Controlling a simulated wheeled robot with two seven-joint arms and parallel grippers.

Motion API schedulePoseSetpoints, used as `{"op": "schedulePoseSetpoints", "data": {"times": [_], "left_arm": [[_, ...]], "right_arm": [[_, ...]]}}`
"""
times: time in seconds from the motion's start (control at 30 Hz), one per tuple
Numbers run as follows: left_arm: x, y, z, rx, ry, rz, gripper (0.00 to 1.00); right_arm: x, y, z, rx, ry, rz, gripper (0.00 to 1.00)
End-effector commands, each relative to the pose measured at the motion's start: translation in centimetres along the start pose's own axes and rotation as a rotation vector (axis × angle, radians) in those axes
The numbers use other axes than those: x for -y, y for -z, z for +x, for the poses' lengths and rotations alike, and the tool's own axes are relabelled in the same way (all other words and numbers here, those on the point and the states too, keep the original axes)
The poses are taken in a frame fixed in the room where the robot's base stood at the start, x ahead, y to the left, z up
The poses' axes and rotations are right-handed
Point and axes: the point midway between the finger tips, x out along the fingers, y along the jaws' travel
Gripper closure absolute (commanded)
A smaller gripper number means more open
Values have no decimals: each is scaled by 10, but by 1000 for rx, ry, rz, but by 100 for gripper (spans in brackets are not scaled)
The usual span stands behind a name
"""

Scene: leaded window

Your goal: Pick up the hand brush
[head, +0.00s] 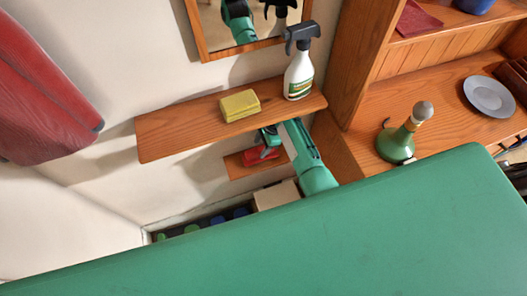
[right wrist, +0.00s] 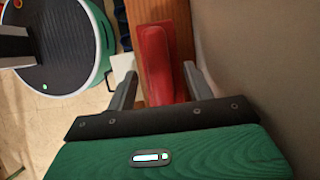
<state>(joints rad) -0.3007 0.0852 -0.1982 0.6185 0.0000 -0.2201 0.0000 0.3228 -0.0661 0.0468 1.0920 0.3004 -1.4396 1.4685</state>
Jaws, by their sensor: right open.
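The red hand brush (head: 262,155) lies on the small lower wooden shelf (head: 238,170), under the upper shelf. It is partly hidden by my right gripper (head: 268,142), which has come in beneath the upper shelf. In the right wrist view, my right gripper (right wrist: 158,85) is open, with one finger on each side of the red brush (right wrist: 153,55). The brush lies between the fingers, and gaps show beside it. Its near end is hidden behind the gripper body. Whether either finger touches it I cannot tell. My left gripper is not in view.
The upper shelf (head: 180,128) holds a yellow sponge (head: 240,105) and a spray bottle (head: 298,75), close above my right arm. A mirror (head: 205,45) hangs above. A wooden cabinet (head: 360,130) with a green bottle (head: 396,145) and a plate (head: 490,96) stands at right.

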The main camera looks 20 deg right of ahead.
Motion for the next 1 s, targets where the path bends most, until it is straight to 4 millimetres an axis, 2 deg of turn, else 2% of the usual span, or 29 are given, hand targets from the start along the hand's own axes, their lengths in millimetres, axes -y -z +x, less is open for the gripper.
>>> {"op": "schedulePoseSetpoints", "data": {"times": [0.1,0.23,1.0], "left_arm": [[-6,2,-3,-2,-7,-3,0],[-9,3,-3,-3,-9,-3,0],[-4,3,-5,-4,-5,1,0]], "right_arm": [[-1,3,14,-2,-4,3,47],[-1,4,21,-2,-2,3,47],[0,5,27,-2,0,2,47]]}}
